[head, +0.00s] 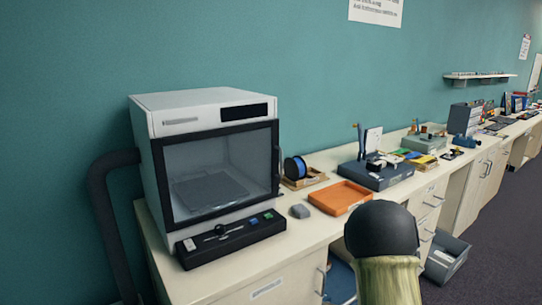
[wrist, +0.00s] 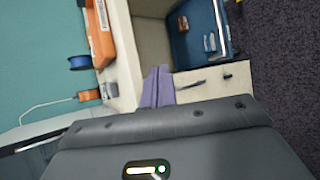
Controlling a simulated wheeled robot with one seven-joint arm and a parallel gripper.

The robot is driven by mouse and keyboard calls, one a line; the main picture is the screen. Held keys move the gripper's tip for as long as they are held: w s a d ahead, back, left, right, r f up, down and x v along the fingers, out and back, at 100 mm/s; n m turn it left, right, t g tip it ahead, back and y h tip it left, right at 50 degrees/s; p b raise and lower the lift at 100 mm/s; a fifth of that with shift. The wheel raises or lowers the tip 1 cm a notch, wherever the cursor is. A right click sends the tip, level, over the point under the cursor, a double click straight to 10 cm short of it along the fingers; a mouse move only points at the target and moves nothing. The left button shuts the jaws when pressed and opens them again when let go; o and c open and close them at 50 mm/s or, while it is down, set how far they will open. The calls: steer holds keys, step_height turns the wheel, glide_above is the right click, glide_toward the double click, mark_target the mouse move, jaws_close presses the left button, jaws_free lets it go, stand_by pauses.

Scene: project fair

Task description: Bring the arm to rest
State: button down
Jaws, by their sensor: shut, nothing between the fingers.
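My gripper (wrist: 157,88) shows in the wrist view as two grey-purple fingers pressed together, with nothing between them. Its dark grey body fills the bottom of that view, with a small lit panel on it. The fingers appear over the edge of the pale counter (wrist: 122,75), beside the drawer fronts; I cannot tell if they touch anything. I cannot make out my gripper in the head view.
A boxed machine (head: 205,100) with a glass door stands on the counter at left. An orange tray (head: 338,196), a blue spool (head: 295,167) and a grey mouse-like object (head: 300,211) lie right of it. A grey bin (head: 445,258) stands below. Dark floor (head: 490,250) is open at right.

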steer(key=s+a+m+g, duration=0.3)
steer(key=s+a+m, duration=0.3)
steer(key=s, duration=0.5)
steer(key=s+a+r+m+g+y, duration=0.1)
steer(key=s+a+m+g, duration=0.3)
steer(key=s+m, duration=0.6)
steer(key=s+a+m+g, duration=0.2)
steer(key=s+a+m, duration=0.4)
steer(key=s, duration=0.6)
step_height(320, 180, up, 14)
steer(key=w+p, duration=0.1)
steer(key=p, duration=1.3)
steer(key=shift+f, duration=0.15)
steer(key=shift+w+a, duration=0.1)
steer(key=shift+d, duration=0.2)
steer(key=shift+s+a, duration=0.15)
steer(key=shift+s, duration=0.05)
steer(key=shift+w, duration=0.1)
